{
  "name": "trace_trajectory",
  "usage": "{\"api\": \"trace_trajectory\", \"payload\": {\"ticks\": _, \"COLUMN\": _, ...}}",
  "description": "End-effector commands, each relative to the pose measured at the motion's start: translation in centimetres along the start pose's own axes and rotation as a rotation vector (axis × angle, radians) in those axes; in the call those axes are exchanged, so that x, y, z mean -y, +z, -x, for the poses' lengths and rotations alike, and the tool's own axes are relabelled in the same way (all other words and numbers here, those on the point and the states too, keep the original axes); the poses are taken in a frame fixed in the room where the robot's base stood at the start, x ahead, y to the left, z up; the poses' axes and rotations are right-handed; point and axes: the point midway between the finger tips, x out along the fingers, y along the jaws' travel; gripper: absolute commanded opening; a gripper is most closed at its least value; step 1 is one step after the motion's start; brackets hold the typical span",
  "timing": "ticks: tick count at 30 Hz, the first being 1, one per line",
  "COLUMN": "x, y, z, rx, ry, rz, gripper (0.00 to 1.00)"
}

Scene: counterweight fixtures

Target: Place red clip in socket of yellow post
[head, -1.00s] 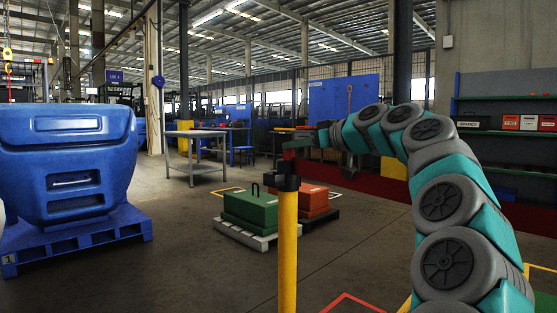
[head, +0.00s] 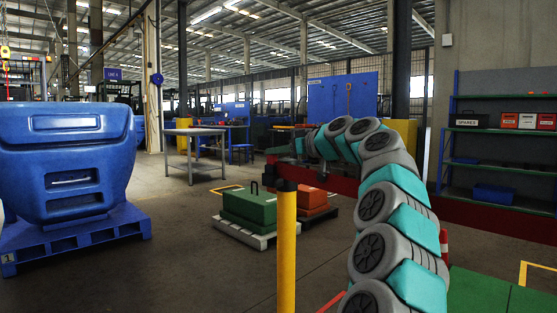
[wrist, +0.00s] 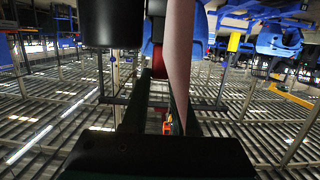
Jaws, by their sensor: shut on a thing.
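The yellow post (head: 287,250) stands upright in the middle of the head view, with a dark cap (head: 287,186) on top. The socket opening cannot be made out. My gripper (head: 295,148) is small in the head view, just above and behind the post top in the picture. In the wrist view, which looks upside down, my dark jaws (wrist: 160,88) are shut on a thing. A red part, apparently the red clip (wrist: 158,60), shows between their tips.
A long red beam (head: 460,210) crosses behind my arm. Green (head: 248,206) and orange (head: 312,200) blocks sit on pallets behind the post. A large blue bin (head: 65,160) on a blue pallet (head: 80,238) stands left. Shelves (head: 500,130) stand right.

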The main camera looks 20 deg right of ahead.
Motion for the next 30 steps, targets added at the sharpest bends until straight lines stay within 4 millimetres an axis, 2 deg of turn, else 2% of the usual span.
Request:
{"api": "trace_trajectory", "payload": {"ticks": 6, "x": 0.0, "y": 1.9, "z": -0.2, "rx": -0.001, "ry": 0.000, "rz": 0.000, "gripper": 0.00}}
{"api": "trace_trajectory", "payload": {"ticks": 19, "x": 0.0, "y": 2.5, "z": -0.4, "rx": -0.001, "ry": 0.001, "rz": 0.001, "gripper": 0.00}}
{"api": "trace_trajectory", "payload": {"ticks": 20, "x": 0.0, "y": 2.3, "z": -0.4, "rx": -0.001, "ry": 0.001, "rz": 0.001, "gripper": 0.30}}
{"api": "trace_trajectory", "payload": {"ticks": 21, "x": 0.0, "y": 2.3, "z": -0.4, "rx": -0.001, "ry": 0.001, "rz": 0.001, "gripper": 0.35}}
{"api": "trace_trajectory", "payload": {"ticks": 23, "x": 0.0, "y": 2.3, "z": -0.4, "rx": -0.001, "ry": 0.001, "rz": 0.001, "gripper": 0.39}}
{"api": "trace_trajectory", "payload": {"ticks": 30, "x": 0.0, "y": 2.2, "z": -0.4, "rx": 0.000, "ry": 0.000, "rz": 0.001, "gripper": 0.39}}
